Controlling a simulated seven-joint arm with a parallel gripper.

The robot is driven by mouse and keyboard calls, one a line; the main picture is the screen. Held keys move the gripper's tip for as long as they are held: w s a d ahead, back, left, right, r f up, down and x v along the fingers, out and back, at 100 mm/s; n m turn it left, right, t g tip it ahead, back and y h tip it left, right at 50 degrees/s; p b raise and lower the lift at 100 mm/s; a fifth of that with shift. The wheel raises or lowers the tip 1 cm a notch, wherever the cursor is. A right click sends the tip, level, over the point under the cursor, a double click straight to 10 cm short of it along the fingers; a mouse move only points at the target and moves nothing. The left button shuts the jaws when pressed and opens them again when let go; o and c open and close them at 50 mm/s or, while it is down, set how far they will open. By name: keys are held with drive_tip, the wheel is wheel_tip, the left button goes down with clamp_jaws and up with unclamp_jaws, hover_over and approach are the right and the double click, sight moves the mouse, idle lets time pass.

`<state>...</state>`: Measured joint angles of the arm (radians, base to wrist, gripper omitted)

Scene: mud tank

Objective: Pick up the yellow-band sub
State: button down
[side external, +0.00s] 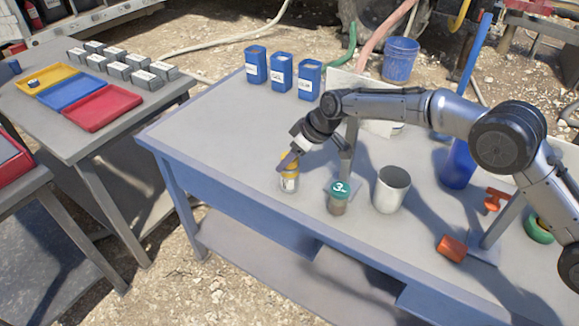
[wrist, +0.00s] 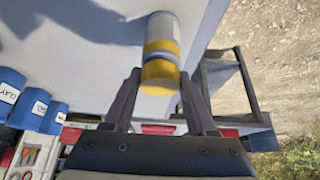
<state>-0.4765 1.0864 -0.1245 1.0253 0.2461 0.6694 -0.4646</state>
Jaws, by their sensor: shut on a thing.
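The yellow-band sub (side external: 290,184) is a small pale jar with a yellow band and a label, near the front edge of the grey bench. My gripper (side external: 289,163) reaches down onto its top from above and is shut on it. In the wrist view the sub (wrist: 162,42) shows its yellow band and yellow top, with the fingers of my gripper (wrist: 159,75) on either side of its top end. The sub looks upright; I cannot tell whether its base touches the bench. The fingers partly hide its upper part in the side view.
Several blue labelled containers (side external: 281,73) line the back of the bench (side external: 215,132). An orange-red part (side external: 451,248) lies farther right. Bench space left of the sub is clear.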

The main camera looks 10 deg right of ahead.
drive_tip(key=shift+r, duration=0.25)
